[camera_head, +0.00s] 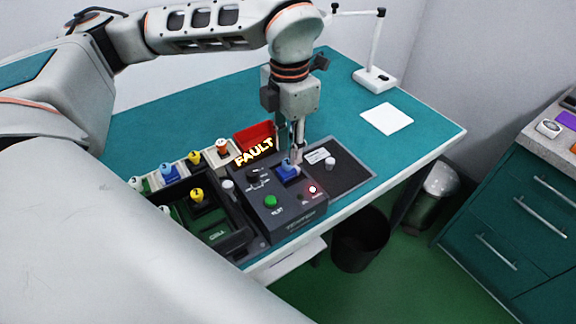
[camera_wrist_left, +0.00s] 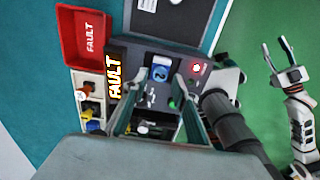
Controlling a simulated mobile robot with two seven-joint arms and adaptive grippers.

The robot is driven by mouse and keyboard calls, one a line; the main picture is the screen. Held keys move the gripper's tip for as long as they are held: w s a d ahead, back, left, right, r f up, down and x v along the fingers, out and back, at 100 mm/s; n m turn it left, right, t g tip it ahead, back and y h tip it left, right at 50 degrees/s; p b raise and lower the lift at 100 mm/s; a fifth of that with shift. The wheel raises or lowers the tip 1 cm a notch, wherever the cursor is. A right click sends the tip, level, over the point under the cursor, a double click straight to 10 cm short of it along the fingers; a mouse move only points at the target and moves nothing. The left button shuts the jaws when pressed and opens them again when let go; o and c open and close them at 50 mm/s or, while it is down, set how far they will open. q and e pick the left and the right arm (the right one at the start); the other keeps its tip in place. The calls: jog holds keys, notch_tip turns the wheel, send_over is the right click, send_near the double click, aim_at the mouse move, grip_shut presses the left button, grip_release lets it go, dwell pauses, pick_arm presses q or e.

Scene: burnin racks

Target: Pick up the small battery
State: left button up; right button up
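No object is labelled as the small battery. A blue block with a round top (camera_head: 288,170) sits in the dark tester (camera_head: 300,207), whose lit sign reads FAULT; the block also shows in the left wrist view (camera_wrist_left: 160,73). My left gripper (camera_head: 297,152) points down just above it. In the left wrist view its two fingers (camera_wrist_left: 160,84) are apart, with the block seen between their tips; contact cannot be told. More knobbed blocks, blue (camera_head: 167,171), yellow (camera_head: 194,157) and orange (camera_head: 222,146), stand in a rack. What seems my right gripper (camera_wrist_left: 270,58) is at the right of the wrist view.
A red bin (camera_head: 254,134) marked FAULT stands behind the tester. A dark mat (camera_head: 345,172) with a white knob lies to the tester's right. A green-based holder (camera_head: 219,230) is to its left. A lamp stand (camera_head: 374,78) and white sheet (camera_head: 387,118) are farther back.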

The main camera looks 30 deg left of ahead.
aim_at(288, 162)
pick_arm(q)
jog(key=f, duration=0.5)
jog(key=shift+s+f+p, duration=0.2)
jog(key=shift+f+p, duration=0.15)
jog(key=shift+f, duration=0.05)
jog(key=shift+c, duration=0.4)
grip_shut()
